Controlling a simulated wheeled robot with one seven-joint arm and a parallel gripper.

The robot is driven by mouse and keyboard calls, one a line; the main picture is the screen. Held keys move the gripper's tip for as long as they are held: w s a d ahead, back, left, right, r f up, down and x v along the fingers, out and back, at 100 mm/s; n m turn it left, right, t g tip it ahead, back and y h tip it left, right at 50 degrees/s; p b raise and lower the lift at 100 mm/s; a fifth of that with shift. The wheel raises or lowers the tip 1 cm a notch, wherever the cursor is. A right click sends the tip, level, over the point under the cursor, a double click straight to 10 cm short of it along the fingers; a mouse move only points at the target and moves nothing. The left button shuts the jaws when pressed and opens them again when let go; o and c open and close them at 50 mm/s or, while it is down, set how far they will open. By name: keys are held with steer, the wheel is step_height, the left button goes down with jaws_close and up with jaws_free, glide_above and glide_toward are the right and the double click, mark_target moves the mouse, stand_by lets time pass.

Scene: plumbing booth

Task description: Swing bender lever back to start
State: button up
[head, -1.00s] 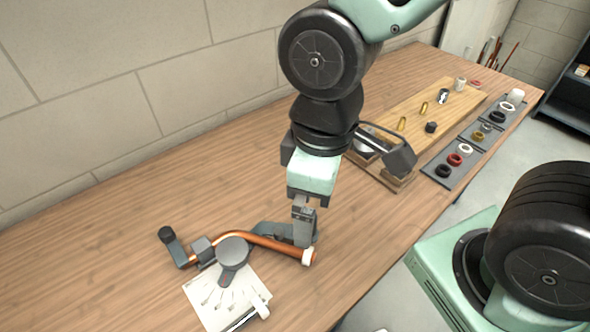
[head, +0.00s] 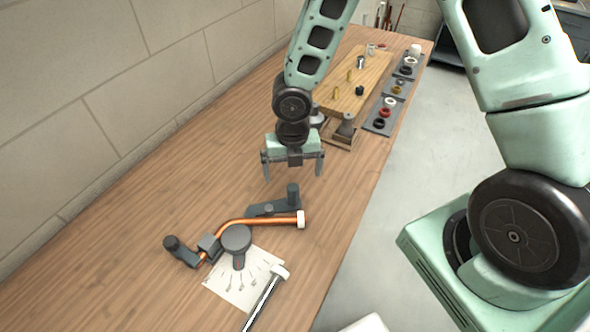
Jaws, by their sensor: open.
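The pipe bender stands on the wooden bench in the head view, with a round dark grey die (head: 236,238) in its middle. A bent copper pipe (head: 262,221) runs past the die, with a white collar at its right end. The dark grey lever (head: 272,208) lies behind the pipe's right part and has an upright knob at its outer end. Another dark arm (head: 178,248) with a knob lies at the left. My gripper (head: 293,171) is open and empty above the lever knob, pointing down, with its fingers apart on either side. It appears clear of the knob.
A printed sheet (head: 235,293) lies in front of the die, with a white-capped rod (head: 263,299) on its right. A wooden board (head: 352,85) with small fittings and a dark tray (head: 370,124) of rings stand farther back. A block wall borders the left; the left bench is clear.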

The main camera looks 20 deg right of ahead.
mark_target(293, 186)
steer(key=shift+f+b, duration=3.95)
steer(key=shift+b, duration=0.05)
steer(key=shift+c, duration=0.3)
steer(key=c, duration=1.3)
steer(key=shift+w+r, duration=0.1)
steer(key=shift+c, duration=0.2)
steer(key=shift+w+a+n+p, duration=0.25)
steer(key=shift+w+n+p, duration=0.2)
steer(key=shift+w+p, duration=0.3)
steer(key=shift+w+a+n+p, duration=0.25)
steer(key=shift+w+n+p, duration=0.25)
steer(key=shift+p, duration=0.45)
